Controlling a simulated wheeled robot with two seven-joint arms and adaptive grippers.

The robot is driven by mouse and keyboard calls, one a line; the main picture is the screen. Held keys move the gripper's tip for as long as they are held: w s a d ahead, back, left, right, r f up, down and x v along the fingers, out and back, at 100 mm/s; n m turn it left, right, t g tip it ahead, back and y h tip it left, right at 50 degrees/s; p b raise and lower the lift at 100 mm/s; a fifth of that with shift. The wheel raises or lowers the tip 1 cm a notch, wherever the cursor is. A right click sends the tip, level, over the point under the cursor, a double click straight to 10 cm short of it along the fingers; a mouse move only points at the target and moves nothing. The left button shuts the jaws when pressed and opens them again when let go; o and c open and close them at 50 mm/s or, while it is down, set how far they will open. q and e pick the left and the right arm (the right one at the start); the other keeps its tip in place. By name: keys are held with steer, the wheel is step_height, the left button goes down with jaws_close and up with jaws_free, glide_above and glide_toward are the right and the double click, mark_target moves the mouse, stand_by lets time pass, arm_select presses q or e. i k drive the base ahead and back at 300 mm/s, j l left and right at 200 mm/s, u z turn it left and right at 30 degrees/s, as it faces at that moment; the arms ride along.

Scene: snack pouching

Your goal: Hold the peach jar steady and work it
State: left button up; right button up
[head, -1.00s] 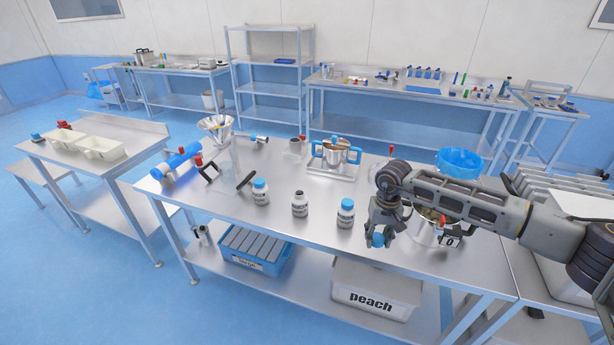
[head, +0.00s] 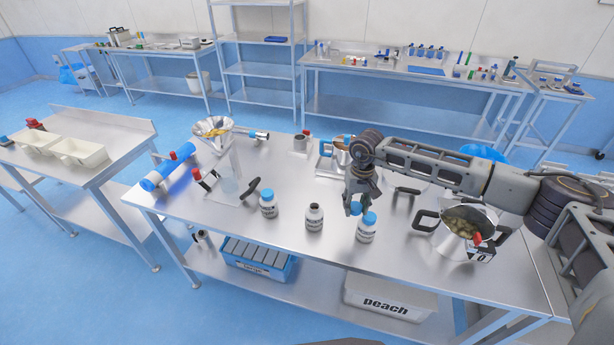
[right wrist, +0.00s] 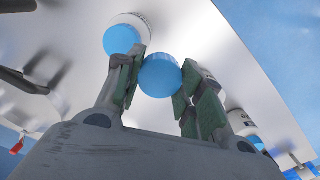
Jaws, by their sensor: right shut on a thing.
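My right gripper (head: 355,206) is shut on a loose blue cap (right wrist: 160,75), above and just behind the right jar in the head view. A capped jar (right wrist: 125,37) shows beyond the fingers in the right wrist view. My left gripper is not in view.
A metal pot (head: 462,228) of pale pieces stands right of the jars. A funnel (head: 213,130), a blue cylinder (head: 168,172) and a clear plate stand left. A "peach" box (head: 388,300) and blue crate (head: 258,262) sit on the lower shelf.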

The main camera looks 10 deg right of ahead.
mark_target(313, 214)
steer(key=i+j+u, duration=0.15)
steer(key=i, duration=0.25)
steer(key=i+j+u, duration=0.1)
steer(key=i+j, duration=0.2)
steer(key=i, duration=0.15)
